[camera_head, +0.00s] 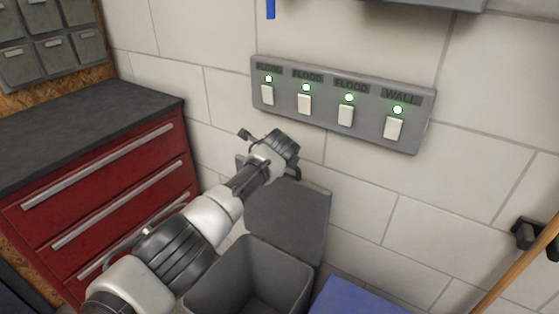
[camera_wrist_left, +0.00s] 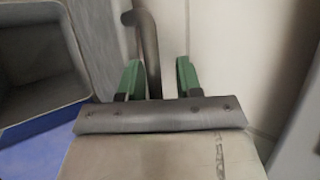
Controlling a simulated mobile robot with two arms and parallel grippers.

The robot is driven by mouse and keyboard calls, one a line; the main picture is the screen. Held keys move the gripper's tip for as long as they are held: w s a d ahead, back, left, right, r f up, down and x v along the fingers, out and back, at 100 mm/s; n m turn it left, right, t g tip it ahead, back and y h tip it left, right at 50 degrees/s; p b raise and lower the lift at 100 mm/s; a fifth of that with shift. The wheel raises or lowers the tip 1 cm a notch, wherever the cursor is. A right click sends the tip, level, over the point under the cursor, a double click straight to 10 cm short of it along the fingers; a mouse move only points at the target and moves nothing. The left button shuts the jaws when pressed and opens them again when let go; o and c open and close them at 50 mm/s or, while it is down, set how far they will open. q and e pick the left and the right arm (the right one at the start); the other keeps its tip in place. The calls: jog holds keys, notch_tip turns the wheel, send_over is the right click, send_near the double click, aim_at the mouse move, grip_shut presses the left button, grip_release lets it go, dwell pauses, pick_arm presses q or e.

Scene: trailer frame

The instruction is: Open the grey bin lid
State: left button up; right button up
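The grey bin (camera_head: 207,290) stands by the wall at the bottom of the head view, with its dark inside showing. Its grey lid (camera_head: 292,222) is raised and tilted back toward the wall. A dark bent handle (camera_head: 316,183) shows at the lid's upper edge. My left gripper (camera_head: 272,150) is at the top of the lid, partly covering it. In the left wrist view its two green fingers (camera_wrist_left: 159,80) stand apart. The dark curved handle (camera_wrist_left: 149,45) shows between them, nearer the left finger. The open bin (camera_wrist_left: 45,55) is at left there. My right gripper is not in view.
A red drawer cabinet (camera_head: 120,190) stands left of the bin. A blue object (camera_head: 355,300) is right of it. A grey switch panel (camera_head: 340,105) is on the white wall above. A wooden pole (camera_head: 515,270) leans at far right.

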pick_arm(q)
jog(key=shift+s+f, duration=0.15)
jog(key=shift+f, duration=0.15)
jog(key=shift+s+a+r+p, duration=0.1)
jog(key=shift+s+r+p, duration=0.15)
jog(key=shift+r+p, duration=0.15)
jog(key=v, duration=1)
jog(key=shift+p, duration=0.4)
jog(key=shift+w+r, duration=0.1)
jog(key=shift+r, duration=0.05)
